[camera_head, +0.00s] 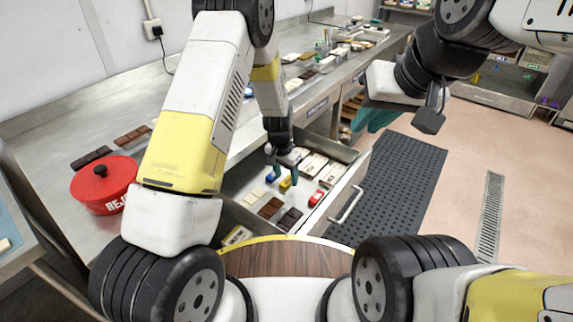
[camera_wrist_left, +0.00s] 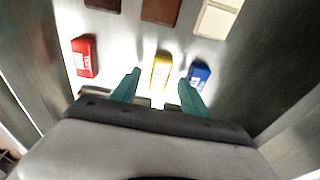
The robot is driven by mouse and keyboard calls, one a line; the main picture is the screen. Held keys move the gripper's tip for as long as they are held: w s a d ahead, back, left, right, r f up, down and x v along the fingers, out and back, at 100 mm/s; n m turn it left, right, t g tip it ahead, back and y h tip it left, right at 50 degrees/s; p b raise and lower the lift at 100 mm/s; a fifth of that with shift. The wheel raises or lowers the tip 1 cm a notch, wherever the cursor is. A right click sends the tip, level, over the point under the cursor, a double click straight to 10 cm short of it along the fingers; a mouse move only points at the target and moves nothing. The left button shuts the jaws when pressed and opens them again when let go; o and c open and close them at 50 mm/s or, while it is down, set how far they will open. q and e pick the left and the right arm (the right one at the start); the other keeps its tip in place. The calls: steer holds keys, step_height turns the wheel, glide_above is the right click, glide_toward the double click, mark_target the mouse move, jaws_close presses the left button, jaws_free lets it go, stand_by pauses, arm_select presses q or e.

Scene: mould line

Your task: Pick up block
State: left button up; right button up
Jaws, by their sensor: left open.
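A yellow block (camera_wrist_left: 160,74) lies in the open drawer (camera_head: 339,196), between a red block (camera_wrist_left: 85,56) and a blue block (camera_wrist_left: 199,76). In the head view the yellow block (camera_head: 286,184), blue block (camera_head: 271,179) and red block (camera_head: 316,197) form a row. My left gripper (camera_wrist_left: 158,88) is open, its teal fingers on either side of the yellow block in the wrist view. The right finger is close to the blue block. Whether the fingers touch the yellow block I cannot tell. My right gripper (camera_head: 400,110) is at upper right over the floor, away from the drawer; its jaw opening is unclear.
Chocolate-like bars (camera_head: 270,207) lie at the drawer's near end, and pale packs (camera_head: 313,164) at its far end. Drawer walls stand close on both sides. A red lidded pot (camera_head: 104,186) stands on the metal counter at left. A dark mat (camera_head: 392,185) covers the floor at right.

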arm_select(q)
steer(key=shift+w+d+f, duration=0.1)
steer(key=shift+w+f, duration=0.05)
steer(key=shift+f, duration=0.7)
steer(key=shift+c, duration=0.4)
jaws_close()
